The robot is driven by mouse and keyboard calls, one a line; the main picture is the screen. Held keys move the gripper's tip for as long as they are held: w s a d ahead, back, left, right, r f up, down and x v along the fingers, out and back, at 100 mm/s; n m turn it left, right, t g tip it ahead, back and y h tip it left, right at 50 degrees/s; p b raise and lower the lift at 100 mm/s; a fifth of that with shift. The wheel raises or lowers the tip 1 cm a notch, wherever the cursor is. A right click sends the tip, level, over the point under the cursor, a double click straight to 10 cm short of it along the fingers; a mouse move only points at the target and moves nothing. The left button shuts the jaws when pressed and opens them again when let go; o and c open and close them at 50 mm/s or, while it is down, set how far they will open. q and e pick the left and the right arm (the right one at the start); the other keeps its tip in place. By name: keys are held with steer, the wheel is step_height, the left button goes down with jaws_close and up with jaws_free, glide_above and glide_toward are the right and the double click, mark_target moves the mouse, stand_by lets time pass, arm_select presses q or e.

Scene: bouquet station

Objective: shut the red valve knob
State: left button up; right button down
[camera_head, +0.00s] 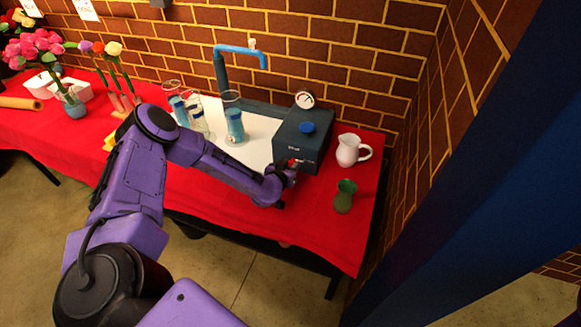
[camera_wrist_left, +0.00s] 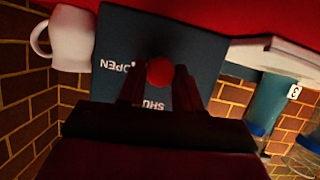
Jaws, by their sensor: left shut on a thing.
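The red valve knob (camera_wrist_left: 160,72) is on the front face of a dark blue-grey box (camera_wrist_left: 196,48). The words OPEN and SHUT show upside down on that face in the left wrist view, with SHUT partly hidden. My left gripper (camera_wrist_left: 160,82) is shut on the knob, one finger on each side. In the head view the gripper (camera_head: 288,168) is at the front of the box (camera_head: 295,135), and the knob (camera_head: 292,162) is a small red spot there. I cannot tell exactly how far the knob is turned. My right gripper is not in view.
A white pitcher (camera_head: 348,150) and a green vase (camera_head: 344,196) stand right of the box. A gauge (camera_head: 304,100) and a blue tap (camera_head: 240,50) are behind. Glass cylinders (camera_head: 235,118) with blue liquid stand left. Flowers (camera_head: 35,48) are at far left. The red cloth's front right is mostly clear.

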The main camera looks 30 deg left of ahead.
arm_select(q)
steer(key=shift+f+n+h+b, duration=0.15)
steer(key=shift+n+h+b, duration=0.15)
steer(key=shift+n+b, duration=0.25)
steer(key=n+t+h+b, duration=0.1)
steer(key=n+b, duration=0.2)
steer(key=b, duration=0.2)
steer(key=n+t+h+b, duration=0.1)
steer(key=n+h+b, duration=0.1)
steer(key=n+b, duration=0.2)
steer(key=a+f+n+t+h+b, duration=0.1)
steer(key=n+b, duration=0.2)
steer(key=b, duration=0.4)
steer(key=shift+s+t+h+b, duration=0.1)
steer(key=shift+t+h+b, duration=0.2)
steer(key=shift+t+h, duration=0.1)
steer(key=shift+d+r+n+t+b, duration=0.15)
steer(key=shift+n+t+b, duration=0.25)
steer(key=shift+n+b, duration=0.7)
steer(key=o, duration=1)
steer(key=shift+o, duration=0.2)
